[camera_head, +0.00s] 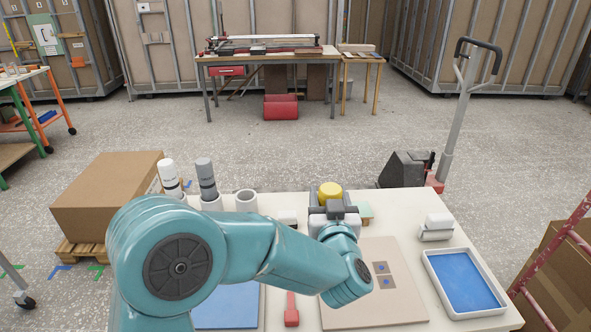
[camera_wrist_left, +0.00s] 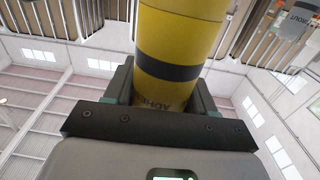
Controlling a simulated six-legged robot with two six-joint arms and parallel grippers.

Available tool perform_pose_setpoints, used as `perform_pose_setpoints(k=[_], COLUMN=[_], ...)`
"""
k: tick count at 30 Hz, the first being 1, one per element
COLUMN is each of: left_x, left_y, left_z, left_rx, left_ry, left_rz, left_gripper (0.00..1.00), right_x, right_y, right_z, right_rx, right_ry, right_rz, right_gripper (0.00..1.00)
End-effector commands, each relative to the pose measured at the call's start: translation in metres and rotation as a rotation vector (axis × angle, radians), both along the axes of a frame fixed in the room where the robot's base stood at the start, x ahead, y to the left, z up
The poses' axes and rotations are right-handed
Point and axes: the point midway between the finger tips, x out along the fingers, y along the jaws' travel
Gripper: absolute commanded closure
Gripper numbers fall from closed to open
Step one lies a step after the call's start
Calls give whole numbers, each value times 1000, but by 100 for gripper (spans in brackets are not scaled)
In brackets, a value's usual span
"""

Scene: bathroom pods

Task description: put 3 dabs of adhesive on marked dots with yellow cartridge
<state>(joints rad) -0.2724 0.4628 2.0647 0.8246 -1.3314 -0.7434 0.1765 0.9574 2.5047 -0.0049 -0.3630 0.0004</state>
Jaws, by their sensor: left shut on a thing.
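The yellow cartridge (camera_head: 330,189) shows its round yellow end above my left gripper (camera_head: 333,207), near the table's far edge. In the left wrist view the cartridge (camera_wrist_left: 180,45) has a black band and partly hidden lettering. My left gripper, also in the wrist view (camera_wrist_left: 162,90), is shut on it. A beige board (camera_head: 400,310) lies on the table at the front, below and to the right of the gripper. Blue dots (camera_head: 382,282) on grey patches show on the board; my arm hides part of it. The cartridge's tip is hidden. My right gripper is out of view.
A white cartridge (camera_head: 168,177) and a grey cartridge (camera_head: 206,178) stand in holders at the table's back left, beside an empty holder (camera_head: 246,201). A blue-lined tray (camera_head: 468,283) is at right. A red-handled tool (camera_head: 291,312) lies left of the board.

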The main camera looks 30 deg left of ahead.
Motion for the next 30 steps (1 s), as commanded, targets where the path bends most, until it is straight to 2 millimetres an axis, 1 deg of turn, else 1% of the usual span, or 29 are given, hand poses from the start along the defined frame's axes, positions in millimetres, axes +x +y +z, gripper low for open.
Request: perform_pose_setpoints(k=[1, 3, 6, 8, 11, 14, 25, 30], left_x=[-1, -2, -3, -3, -3, -3, -3, -3], left_y=[-15, -32, -50, -55, -59, -58, -60, -62], left_z=[-6, -7, -5, -4, -4, -9, -48, -60], left_rx=[1, 1, -1, -1, 0, 0, 1, 1], left_ry=[-2, -3, -4, -3, -2, -1, 0, -2], left_rz=[-31, -68, -107, -120, -130, -131, -131, -131], left_gripper=[90, 90, 90, 90, 90, 90, 90, 90], right_x=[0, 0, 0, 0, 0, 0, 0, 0], right_y=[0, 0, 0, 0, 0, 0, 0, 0], right_z=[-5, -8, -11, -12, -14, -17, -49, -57], right_rx=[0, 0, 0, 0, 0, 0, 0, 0], right_ry=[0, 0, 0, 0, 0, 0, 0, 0], right_rz=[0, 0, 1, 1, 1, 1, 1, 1], right_gripper=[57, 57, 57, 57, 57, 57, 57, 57])
